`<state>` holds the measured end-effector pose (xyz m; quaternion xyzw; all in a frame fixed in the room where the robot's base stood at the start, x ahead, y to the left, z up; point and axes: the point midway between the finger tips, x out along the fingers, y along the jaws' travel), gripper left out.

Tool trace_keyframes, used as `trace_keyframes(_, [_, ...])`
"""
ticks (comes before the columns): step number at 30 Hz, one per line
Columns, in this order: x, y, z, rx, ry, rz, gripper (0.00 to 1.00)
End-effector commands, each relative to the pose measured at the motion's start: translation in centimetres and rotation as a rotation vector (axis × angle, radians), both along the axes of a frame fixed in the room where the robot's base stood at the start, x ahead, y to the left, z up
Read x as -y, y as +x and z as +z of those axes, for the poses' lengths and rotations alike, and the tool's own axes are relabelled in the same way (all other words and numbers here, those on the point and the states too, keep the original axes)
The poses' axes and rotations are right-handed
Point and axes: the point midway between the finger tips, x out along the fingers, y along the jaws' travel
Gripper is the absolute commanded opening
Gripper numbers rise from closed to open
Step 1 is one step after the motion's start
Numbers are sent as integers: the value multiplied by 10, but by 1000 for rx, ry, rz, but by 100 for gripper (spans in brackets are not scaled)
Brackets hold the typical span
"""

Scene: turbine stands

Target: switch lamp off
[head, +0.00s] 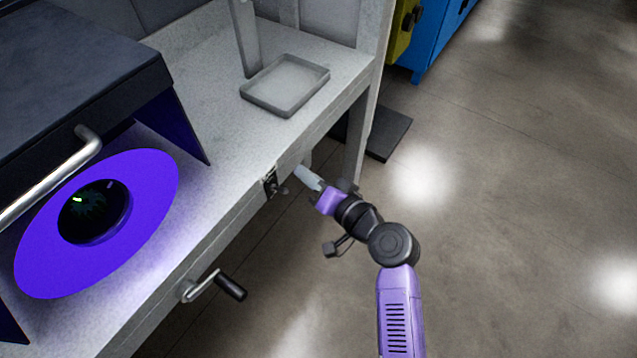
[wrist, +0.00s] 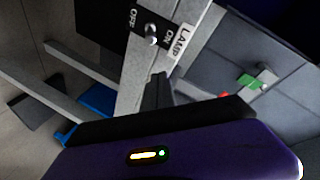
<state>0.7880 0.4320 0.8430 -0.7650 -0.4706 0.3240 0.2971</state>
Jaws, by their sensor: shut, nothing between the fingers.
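The lamp switch (head: 270,184) is on the front edge of the bench. In the wrist view it shows as a small metal toggle (wrist: 151,33) on a black plate marked OFF and ON, next to a white LAMP label (wrist: 181,46). I cannot tell which way the toggle leans. Violet light shines on the disc (head: 155,190) under the dark hood. My gripper (head: 305,175) is shut and empty, just right of the switch in the head view. In the wrist view its fingertips (wrist: 159,80) lie just below the switch plate, apparently apart from the toggle.
A crank handle (head: 215,286) sticks out from the bench front, left of my gripper. A shallow grey tray (head: 245,97) and an upright post (head: 245,40) stand on the bench. A dark slab (head: 390,133) lies on the floor by the bench leg. The floor to the right is clear.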

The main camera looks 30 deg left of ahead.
Motion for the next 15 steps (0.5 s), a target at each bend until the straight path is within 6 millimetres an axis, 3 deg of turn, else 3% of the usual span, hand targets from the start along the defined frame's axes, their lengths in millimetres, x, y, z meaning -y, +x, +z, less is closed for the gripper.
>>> trace_keyframes(5, [-27,10,-6,-1,0,2,0])
trace_keyframes(15, [-19,-21,-24,-1,0,0,0])
